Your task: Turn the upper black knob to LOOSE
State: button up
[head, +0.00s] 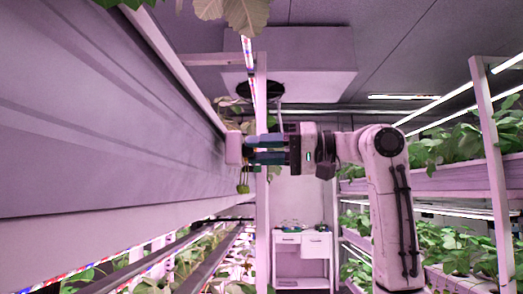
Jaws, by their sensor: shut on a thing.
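My gripper (251,148) reaches in from the right, with its two dark fingers pointing left, one above the other. The fingertips are at the right face of a small white box (233,148) beside the end of the long pale gutter wall (110,120). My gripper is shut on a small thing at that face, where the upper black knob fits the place. The fingers hide the knob, so its marking and angle cannot be read. No second knob can be made out.
A greenish cluster (242,183) hangs just below the box. A pale upright post (262,220) stands close behind the fingers. Planted racks (440,178) line the right side. A white drawer table (302,243) stands at the back. The middle aisle looks clear.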

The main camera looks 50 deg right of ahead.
grip_shut()
jog(key=shift+f+n, duration=0.1)
jog(key=shift+n, duration=0.2)
jog(key=n+y+b, duration=0.1)
jog(key=n, duration=0.9)
jog(key=n+y+b, duration=0.1)
jog(key=n, duration=0.9)
jog(key=shift+w+d+f+n, duration=0.1)
jog(key=shift+w+d+n, duration=0.1)
jog(key=shift+n, duration=0.5)
jog(key=o, duration=1)
grip_release()
jog(key=shift+s, duration=0.1)
jog(key=shift+c, duration=0.2)
